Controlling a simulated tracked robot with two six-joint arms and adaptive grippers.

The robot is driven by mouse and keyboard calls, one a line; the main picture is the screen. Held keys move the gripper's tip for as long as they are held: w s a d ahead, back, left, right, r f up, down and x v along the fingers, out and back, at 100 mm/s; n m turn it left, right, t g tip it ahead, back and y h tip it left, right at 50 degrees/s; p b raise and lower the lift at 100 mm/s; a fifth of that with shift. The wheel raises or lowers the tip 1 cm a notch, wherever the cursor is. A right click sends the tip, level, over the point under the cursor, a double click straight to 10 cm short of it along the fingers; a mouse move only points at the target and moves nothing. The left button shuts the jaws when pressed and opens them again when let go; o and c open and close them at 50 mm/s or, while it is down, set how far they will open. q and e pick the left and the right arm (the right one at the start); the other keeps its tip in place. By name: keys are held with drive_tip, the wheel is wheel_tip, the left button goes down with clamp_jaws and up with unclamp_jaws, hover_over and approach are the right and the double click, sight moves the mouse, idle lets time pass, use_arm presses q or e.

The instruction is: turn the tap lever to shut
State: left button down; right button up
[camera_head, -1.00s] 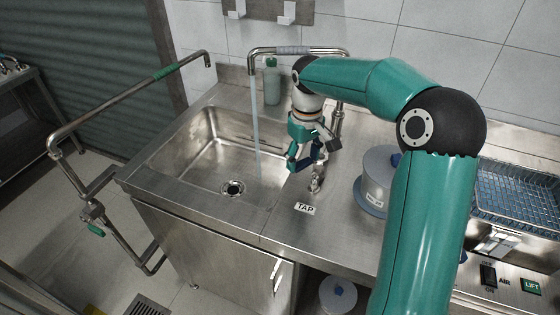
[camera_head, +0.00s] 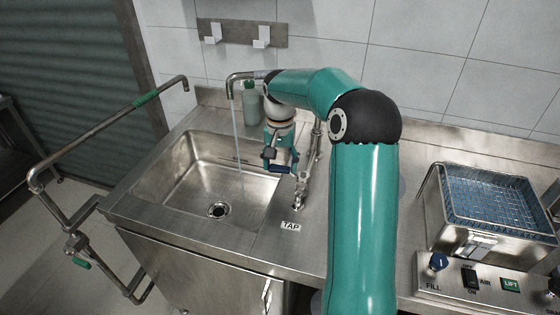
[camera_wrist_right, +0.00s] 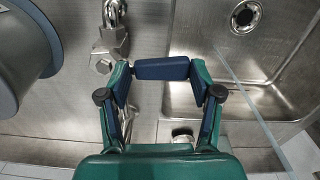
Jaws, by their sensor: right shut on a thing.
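The metal tap (camera_head: 299,194) stands on the steel counter just right of the sink, behind its TAP label (camera_head: 291,226). My right gripper (camera_head: 279,167) is shut on the tap lever, whose dark blue grip (camera_wrist_right: 161,68) spans between the fingertips in the right wrist view. The metal tap body (camera_wrist_right: 113,42) shows beside the left finger there. Most of the lever is hidden by the fingers in the head view. A thin water stream (camera_head: 238,140) runs from the spout (camera_head: 231,88) into the sink. My left gripper is not in view.
The sink (camera_head: 183,178) lies left of the tap. A grey round container (camera_wrist_right: 22,50) is close to the tap. A basket bath (camera_head: 440,215) and switch panel (camera_head: 405,283) are at right. A pipe frame (camera_head: 100,128) stands at left.

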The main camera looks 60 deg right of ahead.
drive_tip(key=shift+w+d+f+m, duration=0.15)
drive_tip(key=shift+w+d+m, duration=0.2)
drive_tip(key=shift+m, duration=0.55)
drive_tip(key=o, duration=1.4)
drive_tip(key=shift+w, duration=0.1)
drive_tip(key=shift+o, duration=1)
drive_tip(key=shift+w+d+f, duration=0.1)
drive_tip(key=shift+w+d, duration=0.05)
drive_tip(key=shift+s+r+p, duration=0.2)
drive_tip(key=shift+r+p, duration=0.1)
wheel_tip(320, 180, up, 12)
drive_tip(key=shift+f, duration=0.25)
drive_tip(key=shift+w, duration=0.1)
